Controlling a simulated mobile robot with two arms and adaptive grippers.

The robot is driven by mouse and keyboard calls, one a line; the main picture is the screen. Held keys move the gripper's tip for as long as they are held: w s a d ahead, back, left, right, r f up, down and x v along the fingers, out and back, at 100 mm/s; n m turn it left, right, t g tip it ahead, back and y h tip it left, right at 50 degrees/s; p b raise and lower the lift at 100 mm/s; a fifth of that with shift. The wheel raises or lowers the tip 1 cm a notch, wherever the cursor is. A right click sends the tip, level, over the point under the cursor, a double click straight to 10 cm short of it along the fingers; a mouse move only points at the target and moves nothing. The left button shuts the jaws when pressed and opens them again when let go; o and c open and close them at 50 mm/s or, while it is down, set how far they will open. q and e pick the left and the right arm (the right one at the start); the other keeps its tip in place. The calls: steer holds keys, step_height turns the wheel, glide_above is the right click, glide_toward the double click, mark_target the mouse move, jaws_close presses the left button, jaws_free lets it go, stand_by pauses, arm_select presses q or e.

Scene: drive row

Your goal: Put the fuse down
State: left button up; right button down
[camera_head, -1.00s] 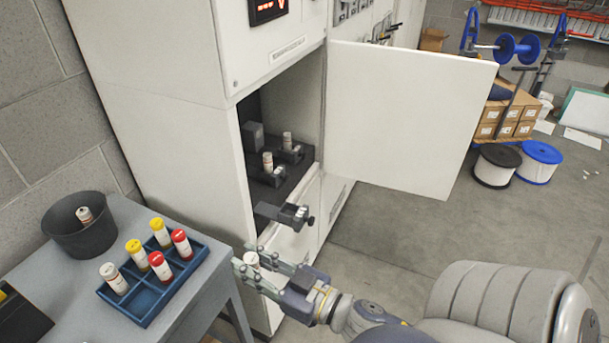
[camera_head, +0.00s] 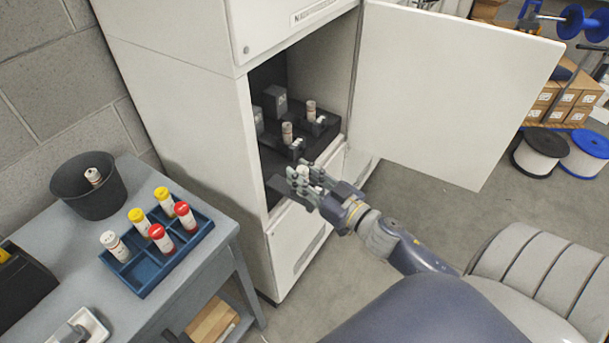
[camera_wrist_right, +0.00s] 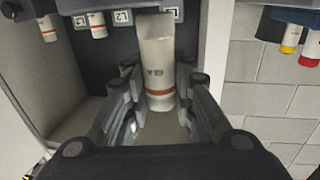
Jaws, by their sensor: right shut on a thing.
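My right gripper (camera_head: 303,178) is shut on a white fuse (camera_head: 316,174) at the front of the open cabinet (camera_head: 182,130). In the right wrist view the fuse (camera_wrist_right: 158,55) stands between the fingers (camera_wrist_right: 158,82), with a red-brown band near one end and dark lettering. Inside the cabinet, two white fuses (camera_head: 287,132) (camera_head: 311,110) sit in dark holders on a dark base. The front of that base is partly hidden behind my right gripper. I cannot tell whether the held fuse touches a holder. My left gripper is not in view.
The open cabinet door (camera_head: 450,95) stands to the right of my right gripper. On the grey table (camera_head: 190,285) at left are a blue divided tray (camera_head: 142,284) with yellow-, red- and white-topped fuses, and a dark bin (camera_head: 85,205) holding one fuse. Spools (camera_head: 540,155) stand far right.

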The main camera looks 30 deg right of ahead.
steer(key=shift+w+d, duration=0.55)
steer(key=shift+w, duration=0.15)
steer(key=shift+w+d+f, duration=0.2)
steer(key=shift+w+d, duration=0.15)
steer(key=shift+w, duration=0.05)
step_height(320, 180, down, 3)
steer(key=shift+b, duration=0.35)
steer(key=shift+f, duration=0.15)
steer(key=shift+s+f, duration=0.1)
steer(key=shift+f, duration=0.05)
steer(key=c, duration=1.4)
jaws_free()
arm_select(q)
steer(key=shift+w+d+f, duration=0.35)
arm_select(e)
steer(key=shift+o, duration=0.2)
